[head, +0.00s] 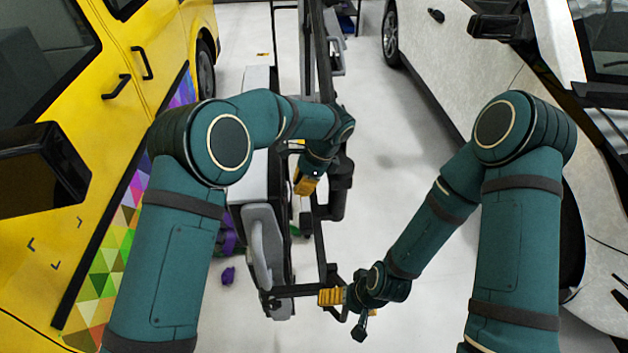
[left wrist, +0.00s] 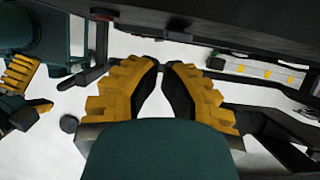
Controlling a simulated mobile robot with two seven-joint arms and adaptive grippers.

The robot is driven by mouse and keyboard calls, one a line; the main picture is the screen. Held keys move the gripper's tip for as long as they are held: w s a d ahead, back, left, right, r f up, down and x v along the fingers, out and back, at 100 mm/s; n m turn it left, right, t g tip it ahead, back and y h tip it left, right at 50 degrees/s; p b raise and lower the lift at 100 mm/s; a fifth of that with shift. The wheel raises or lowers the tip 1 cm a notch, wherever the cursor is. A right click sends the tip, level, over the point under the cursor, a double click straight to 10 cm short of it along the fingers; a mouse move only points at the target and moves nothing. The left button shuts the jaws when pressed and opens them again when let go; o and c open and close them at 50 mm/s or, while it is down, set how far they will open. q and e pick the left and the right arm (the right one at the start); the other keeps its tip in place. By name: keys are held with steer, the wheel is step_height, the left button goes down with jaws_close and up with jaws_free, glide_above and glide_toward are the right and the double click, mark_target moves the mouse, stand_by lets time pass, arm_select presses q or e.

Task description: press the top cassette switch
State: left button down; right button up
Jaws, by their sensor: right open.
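No cassette switch can be made out for sure. A small red part (left wrist: 102,33) hangs on the dark body (left wrist: 230,28) at the top of the left wrist view. My left gripper (head: 305,185) is beside the tall dark frame (head: 318,235) in the head view. In the left wrist view its yellow fingers with black pads (left wrist: 162,72) stand with a narrow empty gap between them, just below the dark body. My right gripper (head: 330,297) is open, lower down near the frame's dark crossbar; contact cannot be told. It also shows at the left of the left wrist view (left wrist: 24,92).
A yellow van (head: 105,85) with coloured triangles stands close on the left. A white car (head: 450,75) stands on the right. A grey and white machine body (head: 262,225) adjoins the frame. A purple object (head: 228,275) lies low to its left. Pale floor (head: 385,150) is clear right of the frame.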

arm_select(q)
steer(key=shift+a+r, duration=0.1)
steer(key=shift+a, duration=0.35)
steer(key=h, duration=0.1)
steer(key=a+h, duration=0.1)
steer(key=shift+a+r+h+p, duration=0.25)
steer(key=shift+r+h+p, duration=0.05)
steer(key=shift+r, duration=0.05)
steer(key=shift+r+p, duration=0.65)
steer(key=shift+r, duration=0.15)
